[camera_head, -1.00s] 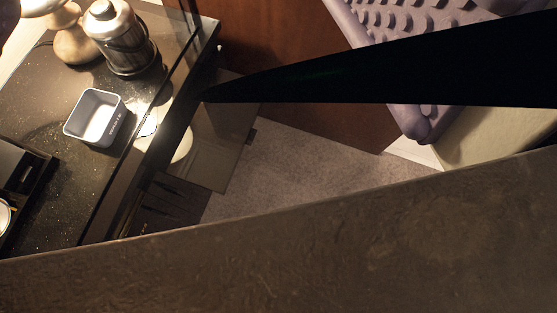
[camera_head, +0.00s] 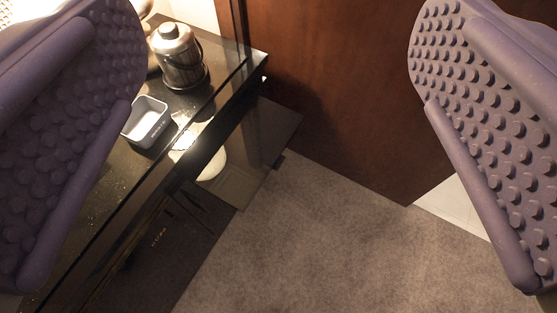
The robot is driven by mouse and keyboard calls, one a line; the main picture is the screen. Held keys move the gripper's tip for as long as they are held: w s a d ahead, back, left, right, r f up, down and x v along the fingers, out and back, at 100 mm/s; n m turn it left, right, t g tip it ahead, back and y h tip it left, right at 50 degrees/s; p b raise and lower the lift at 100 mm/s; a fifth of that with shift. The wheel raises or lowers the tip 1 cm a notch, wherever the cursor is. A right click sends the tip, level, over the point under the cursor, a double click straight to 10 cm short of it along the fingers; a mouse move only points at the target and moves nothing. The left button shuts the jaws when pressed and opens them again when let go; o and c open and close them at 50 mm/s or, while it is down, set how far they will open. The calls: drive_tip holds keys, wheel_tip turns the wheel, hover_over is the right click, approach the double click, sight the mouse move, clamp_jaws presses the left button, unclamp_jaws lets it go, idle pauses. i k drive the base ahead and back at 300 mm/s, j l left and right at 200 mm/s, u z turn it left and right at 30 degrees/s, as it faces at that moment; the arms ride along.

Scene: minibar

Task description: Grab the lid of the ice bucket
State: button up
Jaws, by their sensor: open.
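The ice bucket (camera_head: 183,62) is a shiny metal cylinder with a dark handle, standing upright near the back corner of the dark counter. Its lid (camera_head: 174,35) sits on top, with a small knob. My gripper (camera_head: 277,150) shows as two purple, studded finger pads at the left and right sides of the picture. They are wide apart with nothing between them. The bucket appears between the pads, close to the left one, and is farther off than both.
A small grey open box (camera_head: 146,122) stands on the dark counter (camera_head: 205,98) in front of the bucket. A glass pane edges the counter. A brown wood panel (camera_head: 330,90) stands behind. Grey carpet (camera_head: 310,240) is clear in the lower middle.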

sight(169, 38)
drive_tip(key=i+j, duration=0.15)
drive_tip(key=i, duration=0.75)
drive_tip(key=i+j, duration=0.1)
drive_tip(key=i, duration=0.8)
